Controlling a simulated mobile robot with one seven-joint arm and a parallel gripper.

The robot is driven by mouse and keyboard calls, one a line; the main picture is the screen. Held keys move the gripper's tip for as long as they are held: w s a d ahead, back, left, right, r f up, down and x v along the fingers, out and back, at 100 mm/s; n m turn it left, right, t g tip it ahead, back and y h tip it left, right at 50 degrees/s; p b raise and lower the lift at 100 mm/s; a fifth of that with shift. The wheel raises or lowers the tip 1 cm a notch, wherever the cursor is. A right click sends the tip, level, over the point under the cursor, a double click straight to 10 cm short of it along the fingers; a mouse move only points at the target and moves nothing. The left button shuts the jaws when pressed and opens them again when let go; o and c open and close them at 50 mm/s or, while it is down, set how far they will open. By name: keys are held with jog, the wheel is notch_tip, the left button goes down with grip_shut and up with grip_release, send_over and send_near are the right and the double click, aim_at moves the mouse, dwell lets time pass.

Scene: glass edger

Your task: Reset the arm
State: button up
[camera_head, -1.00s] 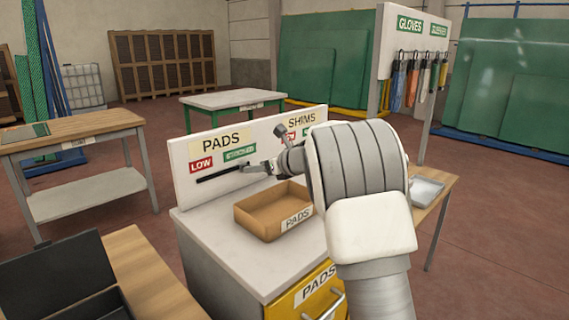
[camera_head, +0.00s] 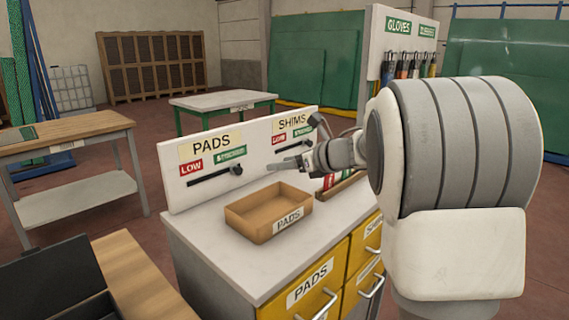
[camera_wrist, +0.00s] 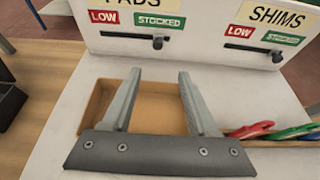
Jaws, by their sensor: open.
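My gripper (camera_head: 285,167) is open and empty, in front of the white sign board (camera_head: 175,192) and above the cabinet top. In the wrist view its two fingers (camera_wrist: 157,75) stand apart over the cardboard PADS box (camera_wrist: 147,112), with nothing between them. The box also shows in the head view (camera_head: 236,217). The PADS slider knob (camera_head: 237,170) sits at the right end of its slot, under STOCKED, and shows in the wrist view (camera_wrist: 158,42). The SHIMS knob (camera_wrist: 277,57) is also at the right end. My arm hides part of the cabinet.
The cabinet top (camera_head: 200,245) has yellow drawers (camera_head: 310,285) below. Red, green and blue items (camera_wrist: 290,133) lie right of the box. A wooden table (camera_head: 70,131) stands left, and a black open case (camera_head: 50,275) is at front left. Gloves (camera_head: 400,68) hang behind.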

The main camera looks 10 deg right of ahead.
jog(key=s+d+r+m+t+h+p, duration=0.2)
jog(key=s+d+r+m+h, duration=0.3)
jog(key=m, duration=0.6)
jog(key=s+d+r+m+t+h+p, duration=0.2)
jog(key=s+r+m+h, duration=0.2)
jog(key=r+m, duration=0.55)
jog(key=s+a+f+m+g+p, duration=0.1)
jog(key=s+a+f+m+g, duration=0.1)
jog(key=s+m, duration=0.5)
jog(key=s+a+f+m+g+y+p, duration=0.1)
jog(key=s+a+f+m+g+p, duration=0.1)
jog(key=s+f+m, duration=0.4)
jog(key=s+a+f+m+g+p, duration=0.1)
jog(key=s+a+f+m+g, duration=0.3)
jog(key=s+m, duration=0.5)
jog(key=s+f+g, duration=0.1)
jog(key=s, duration=0.5)
jog(key=shift+a+g, duration=0.15)
jog(key=shift+g, duration=0.15)
jog(key=shift+s, duration=0.1)
